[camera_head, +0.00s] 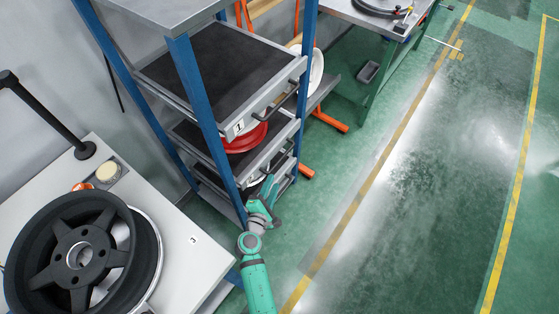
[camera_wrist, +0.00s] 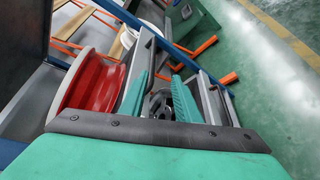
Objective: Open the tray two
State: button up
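Tray two (camera_head: 268,153) is the middle tray of the blue rack, under the tray labelled 1. A red wheel rim (camera_head: 245,138) lies in it, and the rim also shows in the wrist view (camera_wrist: 90,85). Its dark front handle (camera_wrist: 147,62) shows in the wrist view. My gripper (camera_head: 267,186) is low at the rack's front, near the lower trays. In the wrist view my gripper (camera_wrist: 160,98) has its two teal fingers apart, with a dark wheel visible beyond the gap. The left finger is close to the tray two handle; I cannot tell whether they touch.
The upper tray (camera_head: 215,65) is empty and above. A lower tray's handle (camera_wrist: 212,98) is right of my fingers in the wrist view. A blue rack post (camera_head: 205,120) stands close to my arm. A table with a black wheel (camera_head: 80,250) is at left. The green floor at right is clear.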

aim_at(279, 160)
jog(key=shift+n, duration=0.3)
jog(key=x, duration=0.4)
jog(key=r+x, duration=0.1)
jog(key=x, duration=0.7)
jog(key=shift+w+a+r, duration=0.2)
jog(key=shift+w+r, duration=0.05)
jog(key=shift+w, duration=0.15)
grip_shut()
